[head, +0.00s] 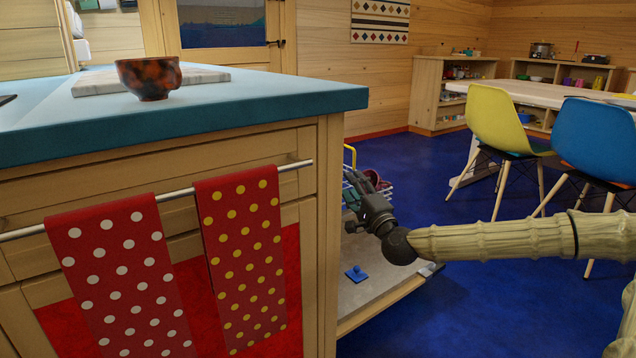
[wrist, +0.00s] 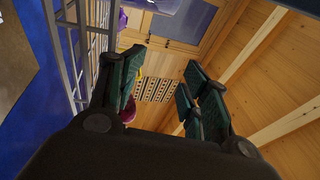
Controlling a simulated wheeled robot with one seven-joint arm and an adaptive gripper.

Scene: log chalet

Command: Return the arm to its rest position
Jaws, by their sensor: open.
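My gripper (head: 362,187) is at the far end of my arm, just right of the counter's corner in the head view. The arm reaches in from the right edge, and the gripper is beside the island, above a low grey shelf (head: 372,290). In the wrist view the gripper's dark green finger pads (wrist: 160,90) stand wide apart with nothing between them. Through the gap show the wooden wall, a patterned hanging and the ceiling. In the head view, part of the gripper overlaps a rack and a dark red item behind it.
The island counter (head: 300,95) fills the left, with a brown mottled bowl (head: 149,78) and two dotted towels (head: 125,280) on a rail. A small blue object (head: 356,273) lies on the low shelf. Yellow (head: 497,118) and blue (head: 597,140) chairs stand right. A metal rack (wrist: 68,55) is close left of the fingers.

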